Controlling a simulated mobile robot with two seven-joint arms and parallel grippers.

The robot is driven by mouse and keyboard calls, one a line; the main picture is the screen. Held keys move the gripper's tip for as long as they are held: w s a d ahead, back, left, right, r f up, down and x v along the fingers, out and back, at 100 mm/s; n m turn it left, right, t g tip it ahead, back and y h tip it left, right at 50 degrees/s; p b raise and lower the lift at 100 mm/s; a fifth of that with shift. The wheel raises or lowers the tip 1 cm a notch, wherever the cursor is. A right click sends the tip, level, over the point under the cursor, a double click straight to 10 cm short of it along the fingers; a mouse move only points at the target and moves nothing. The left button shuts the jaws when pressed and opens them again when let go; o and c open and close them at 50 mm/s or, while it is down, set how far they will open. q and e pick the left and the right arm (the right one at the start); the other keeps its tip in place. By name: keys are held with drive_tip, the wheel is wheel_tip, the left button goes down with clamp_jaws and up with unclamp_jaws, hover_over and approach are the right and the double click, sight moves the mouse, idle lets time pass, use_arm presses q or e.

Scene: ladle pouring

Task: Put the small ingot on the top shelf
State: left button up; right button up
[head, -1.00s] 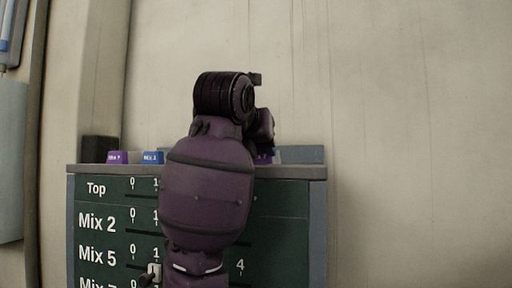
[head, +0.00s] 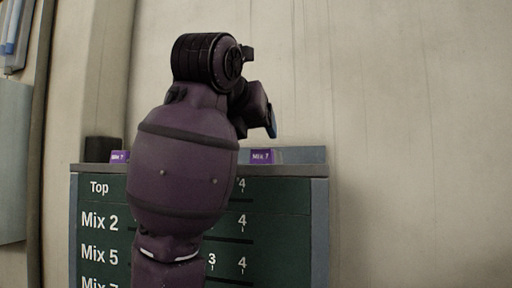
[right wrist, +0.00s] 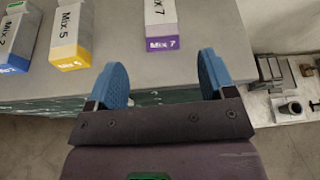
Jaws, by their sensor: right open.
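A grey bar with a purple end marked "Mix 7" (head: 262,156) lies on the grey top (head: 302,170) of the green cabinet. It also shows in the right wrist view (right wrist: 161,28), beyond my fingertips and apart from them. I cannot tell for sure whether it is the small ingot. My right gripper (head: 266,118) is raised above the cabinet top. In the right wrist view my right gripper (right wrist: 163,78) has its two blue fingers wide apart with nothing between them. My left gripper is out of view.
The right wrist view shows a yellow-ended "Mix 5" bar (right wrist: 73,45) and a blue-ended "Mix 2" bar (right wrist: 14,50) on the same top. Another purple label (head: 119,156) and a dark block (head: 103,149) stand at its left. Metal parts (right wrist: 288,105) lie at lower right.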

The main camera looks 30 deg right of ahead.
drive_tip(key=b+v, duration=0.1)
drive_tip(key=v, duration=0.4)
drive_tip(key=shift+s+a+r, duration=0.2)
drive_tip(key=shift+a+r, duration=0.05)
idle(0.4)
